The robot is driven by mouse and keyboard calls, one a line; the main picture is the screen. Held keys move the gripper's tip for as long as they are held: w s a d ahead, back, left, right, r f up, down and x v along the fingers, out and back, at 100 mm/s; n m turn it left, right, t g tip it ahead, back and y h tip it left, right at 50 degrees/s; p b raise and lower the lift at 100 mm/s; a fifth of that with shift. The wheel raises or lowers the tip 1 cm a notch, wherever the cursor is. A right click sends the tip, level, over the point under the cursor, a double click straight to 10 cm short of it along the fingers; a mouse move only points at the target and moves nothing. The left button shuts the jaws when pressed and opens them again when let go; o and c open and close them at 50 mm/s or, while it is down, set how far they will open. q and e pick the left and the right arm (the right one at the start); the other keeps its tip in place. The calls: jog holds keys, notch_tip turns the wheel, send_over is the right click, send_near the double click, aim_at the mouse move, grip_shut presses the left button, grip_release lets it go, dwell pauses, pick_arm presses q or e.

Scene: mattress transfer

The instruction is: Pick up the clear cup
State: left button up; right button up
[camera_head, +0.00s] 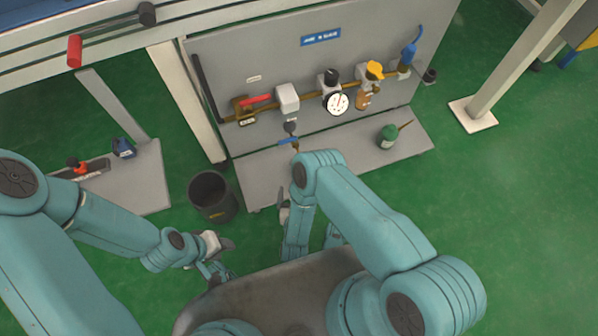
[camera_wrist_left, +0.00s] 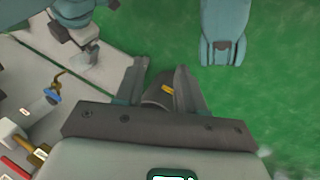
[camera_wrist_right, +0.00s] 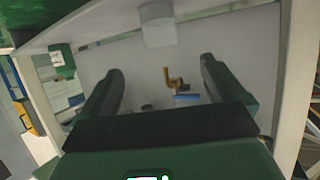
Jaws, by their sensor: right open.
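A pale translucent shape, which looks like the clear cup (camera_wrist_right: 157,22), shows at the top edge of the right wrist view. It lies ahead of the spread fingers of my right gripper (camera_wrist_right: 162,65), apart from them. My right gripper is open with nothing between its fingers. In the head view the cup cannot be made out; my right arm covers part of the base plate there. My left gripper (camera_head: 222,256) is low at the left in the head view. In the left wrist view its fingers (camera_wrist_left: 156,75) stand apart, open and empty.
A black bin (camera_head: 212,196) stands on the green floor between my arms. A grey panel (camera_head: 238,62) carries a brass pipe with valves and a gauge (camera_head: 336,103).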

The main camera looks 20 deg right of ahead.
jog(key=b+x, duration=0.3)
jog(key=x, duration=0.6)
jog(key=shift+d+f+b, duration=0.1)
jog(key=shift+b, duration=0.25)
jog(key=b+x, duration=0.3)
jog(key=x, duration=0.1)
jog(key=shift+w+f, duration=0.25)
jog(key=shift+f, duration=0.05)
jog(key=shift+w+d+b, duration=0.1)
jog(key=shift+w+b, duration=0.15)
jog(key=shift+b, duration=0.05)
pick_arm(q)
jog(key=w+a+f+t, duration=0.1)
jog(key=w+f+t, duration=0.1)
jog(key=w+f, duration=0.2)
notch_tip(320, 180, down, 4)
jog(key=shift+w+a+r, duration=0.15)
jog(key=shift+w+a, duration=0.1)
jog(key=shift+w, duration=0.1)
pick_arm(e)
jog(key=shift+r, duration=0.1)
jog(key=c, duration=1)
